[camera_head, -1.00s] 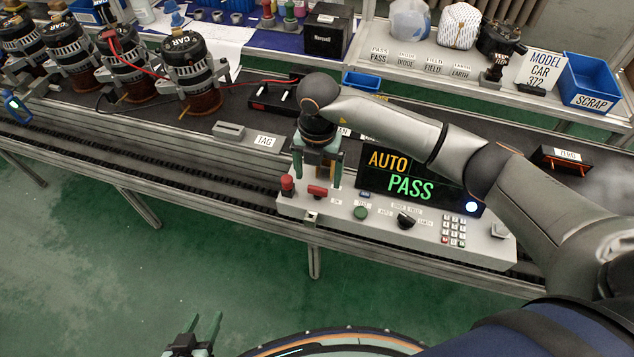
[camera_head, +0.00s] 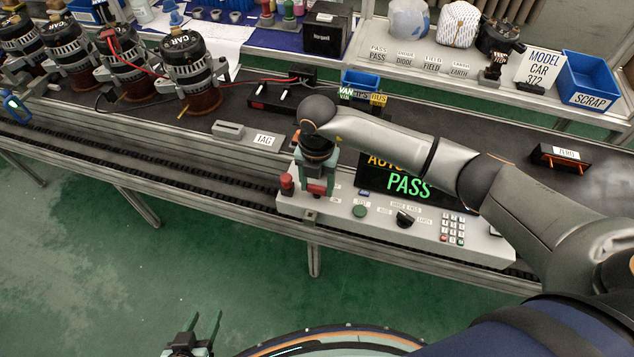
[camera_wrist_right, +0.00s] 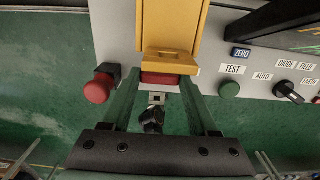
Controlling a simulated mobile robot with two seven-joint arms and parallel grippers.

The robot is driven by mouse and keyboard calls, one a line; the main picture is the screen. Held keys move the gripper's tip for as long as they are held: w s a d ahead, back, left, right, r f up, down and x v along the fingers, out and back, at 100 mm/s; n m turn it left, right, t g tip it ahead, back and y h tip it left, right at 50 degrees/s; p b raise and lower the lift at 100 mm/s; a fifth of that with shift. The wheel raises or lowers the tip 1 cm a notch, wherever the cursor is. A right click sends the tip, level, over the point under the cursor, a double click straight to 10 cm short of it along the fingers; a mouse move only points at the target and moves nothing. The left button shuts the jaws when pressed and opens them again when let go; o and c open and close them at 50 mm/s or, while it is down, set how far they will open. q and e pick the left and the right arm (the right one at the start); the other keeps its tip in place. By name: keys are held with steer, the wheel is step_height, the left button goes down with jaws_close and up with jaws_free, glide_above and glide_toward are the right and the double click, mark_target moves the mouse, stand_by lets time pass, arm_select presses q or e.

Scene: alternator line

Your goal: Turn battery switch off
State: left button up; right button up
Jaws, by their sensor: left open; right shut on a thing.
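The test console (camera_head: 440,252) has a red switch handle (camera_head: 317,189) at its left end, next to a red mushroom button (camera_head: 286,184). My right gripper (camera_head: 316,193) is down on the console with its green fingers on both sides of the red handle. In the right wrist view the red handle (camera_wrist_right: 160,79) sits between the fingertips, with a yellow block (camera_wrist_right: 170,40) right behind it. I cannot tell whether the block belongs to the switch. The switch's markings are mostly hidden. My left gripper (camera_head: 205,318) is open and empty at the bottom, away from the bench.
The console display (camera_head: 408,184) reads PASS, its upper line partly covered by my right arm. A green button (camera_head: 360,211), black knob (camera_head: 404,219) and keypad (camera_head: 453,230) lie to the right. Several alternators (camera_head: 187,66) stand at the back left.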

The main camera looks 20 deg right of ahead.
steer(key=c, duration=0.8)
steer(key=shift+o, duration=0.2)
